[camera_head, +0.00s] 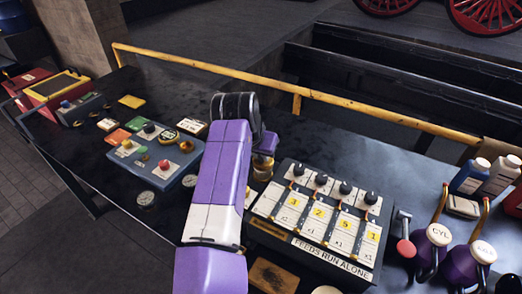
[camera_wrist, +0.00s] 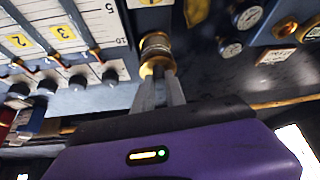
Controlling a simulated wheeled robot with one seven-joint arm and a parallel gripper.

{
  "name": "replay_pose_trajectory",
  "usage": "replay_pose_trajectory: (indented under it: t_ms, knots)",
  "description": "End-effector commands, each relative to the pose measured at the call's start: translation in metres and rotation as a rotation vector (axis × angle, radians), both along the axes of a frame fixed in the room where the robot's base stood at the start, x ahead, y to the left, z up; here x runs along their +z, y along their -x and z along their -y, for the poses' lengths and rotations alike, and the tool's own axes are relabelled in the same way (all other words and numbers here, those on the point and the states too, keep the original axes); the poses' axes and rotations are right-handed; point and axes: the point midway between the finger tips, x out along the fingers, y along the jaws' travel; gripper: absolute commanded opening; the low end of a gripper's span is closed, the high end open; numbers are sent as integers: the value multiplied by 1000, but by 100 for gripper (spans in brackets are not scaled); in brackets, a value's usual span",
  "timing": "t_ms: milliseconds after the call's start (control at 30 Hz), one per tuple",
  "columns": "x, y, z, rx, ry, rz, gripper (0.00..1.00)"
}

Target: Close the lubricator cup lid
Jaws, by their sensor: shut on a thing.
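The lubricator cup (camera_head: 262,171) is a small brass and glass fitting on the dark bench, just left of the numbered feed box and partly hidden by my arm. In the wrist view the cup (camera_wrist: 155,46) shows a ribbed band and a brass part at the fingertips. My gripper (camera_wrist: 158,76) is shut on that brass part, which looks like the cup's lid. The lid's angle cannot be made out. In the head view my gripper is mostly hidden behind my purple and white arm.
The feed box (camera_head: 315,222) with black knobs stands close on the right. A blue-grey control panel (camera_head: 155,155) lies to the left. A yellow rail (camera_head: 215,72) runs along the bench's far edge. Purple oil cans (camera_head: 433,240) and bottles (camera_head: 470,177) stand at the right.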

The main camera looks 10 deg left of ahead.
Motion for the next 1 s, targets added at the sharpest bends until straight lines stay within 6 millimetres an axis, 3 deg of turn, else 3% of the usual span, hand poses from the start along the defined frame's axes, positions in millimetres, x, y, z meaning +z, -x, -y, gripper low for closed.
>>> replay_pose_trajectory:
  t_ms: [33,433,467,567,1000]
  knots:
    - [-6,2,8,-10,16,-4,0]
    - [-9,5,4,-4,15,-4,0]
    - [-9,5,4,-4,14,-5,20]
    - [-9,5,3,-3,13,-4,38]
    - [-6,4,-1,3,7,3,38]
